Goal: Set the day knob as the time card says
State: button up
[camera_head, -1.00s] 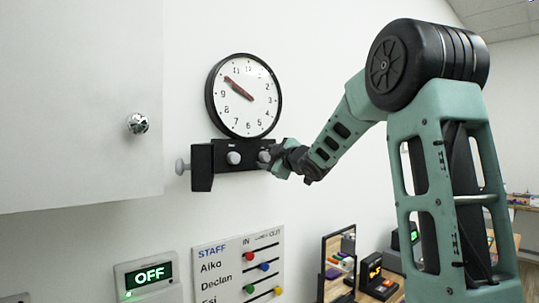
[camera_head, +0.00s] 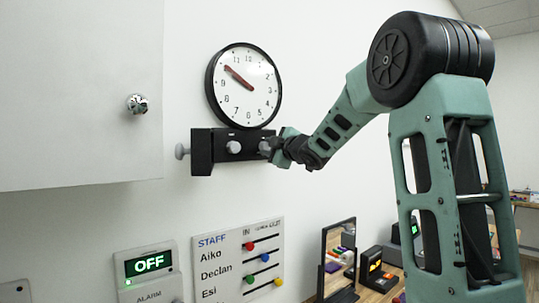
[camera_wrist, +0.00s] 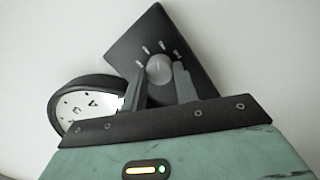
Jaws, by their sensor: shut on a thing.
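A dark control box (camera_head: 249,142) is fixed to the white wall just below a round clock (camera_head: 262,112). The clock's red hands point to the upper left. A grey knob (camera_head: 233,147) is on the box front, and another grey knob (camera_head: 181,151) sticks out at its left end. My gripper (camera_head: 274,148) is at the right front knob (camera_head: 264,147). In the wrist view my gripper (camera_wrist: 159,80) is shut on this round grey knob (camera_wrist: 159,68), with several pale tick marks around it. The labels are too small to read, so I cannot tell which is the day knob. I cannot make out a time card.
A white cabinet (camera_head: 70,90) with a shiny knob (camera_head: 137,104) stands at the left. Below are an alarm panel (camera_head: 149,268) reading OFF and a staff board (camera_head: 236,262) with coloured sliders. A dark-framed mirror (camera_head: 338,258) stands at lower right.

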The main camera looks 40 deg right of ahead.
jog(key=n+b, duration=0.2)
jog(key=b, duration=0.1)
jog(key=n+b, duration=0.2)
jog(key=b, duration=0.1)
jog(key=shift+f, duration=0.4)
jog(key=n+b, duration=0.3)
jog(key=shift+r+t, duration=0.15)
jog(key=shift+t, duration=0.15)
jog(key=shift+r+n, duration=0.1)
jog(key=shift+n, duration=0.4)
jog(key=o, duration=1)
jog(key=shift+c, duration=0.2)
jog(key=shift+s, duration=0.15)
jog(key=s+a+f+b, duration=0.1)
jog(key=s+a+b, duration=0.1)
jog(key=s, duration=1.5)
jog(key=shift+b, duration=0.85)
